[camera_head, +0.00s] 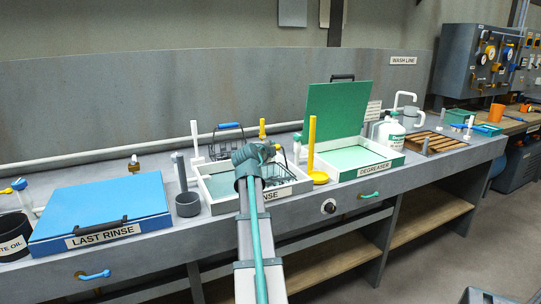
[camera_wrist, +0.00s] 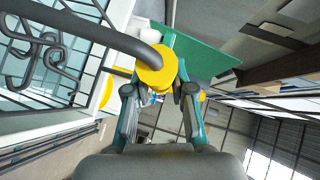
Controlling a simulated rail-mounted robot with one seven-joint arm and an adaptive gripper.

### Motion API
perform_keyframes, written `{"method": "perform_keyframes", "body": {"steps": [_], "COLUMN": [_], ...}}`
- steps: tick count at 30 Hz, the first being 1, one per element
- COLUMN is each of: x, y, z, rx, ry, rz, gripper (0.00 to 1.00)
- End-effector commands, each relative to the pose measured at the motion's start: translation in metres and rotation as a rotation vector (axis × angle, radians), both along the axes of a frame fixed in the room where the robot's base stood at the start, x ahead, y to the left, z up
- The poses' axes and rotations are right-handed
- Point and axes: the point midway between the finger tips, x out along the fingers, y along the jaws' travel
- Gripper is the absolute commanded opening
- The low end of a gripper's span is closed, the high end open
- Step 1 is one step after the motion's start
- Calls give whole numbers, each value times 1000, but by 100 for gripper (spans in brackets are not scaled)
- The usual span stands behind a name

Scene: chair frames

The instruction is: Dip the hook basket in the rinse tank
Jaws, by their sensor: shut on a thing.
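The rinse tank (camera_head: 281,193) is a white-walled open tank with a RINSE label, mid-bench in the head view. My gripper (camera_head: 257,155) is over it, and my arm covers part of the tank. In the wrist view my gripper (camera_wrist: 160,88) is shut on the yellow grip (camera_wrist: 155,68) of a thick dark bent handle. The handle appears to belong to the hook basket (camera_wrist: 45,55), whose dark curved hooks and thin wires show at upper left over the tank. Dark wire also shows at the tank (camera_head: 277,172) in the head view. I cannot tell how deep the basket sits.
A blue-lidded LAST RINSE tank (camera_head: 100,213) is left, with a grey cup (camera_head: 187,204) beside it. The DEGREASER tank (camera_head: 358,164) has its green lid (camera_head: 335,112) raised on the right. A yellow upright ladle (camera_head: 312,150) and a blue-handled wire basket (camera_head: 228,127) are close by.

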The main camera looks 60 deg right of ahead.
Motion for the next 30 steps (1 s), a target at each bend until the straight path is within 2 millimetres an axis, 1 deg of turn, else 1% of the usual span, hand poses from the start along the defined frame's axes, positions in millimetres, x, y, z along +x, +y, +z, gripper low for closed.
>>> {"method": "perform_keyframes", "body": {"steps": [1,6,30], "x": [1,1,0], "y": [0,-1,-1], "z": [7,22,88], "rx": [-3,-2,-3], "ry": [-1,-2,-1], "rz": [1,0,1], "gripper": [0,0,0]}}
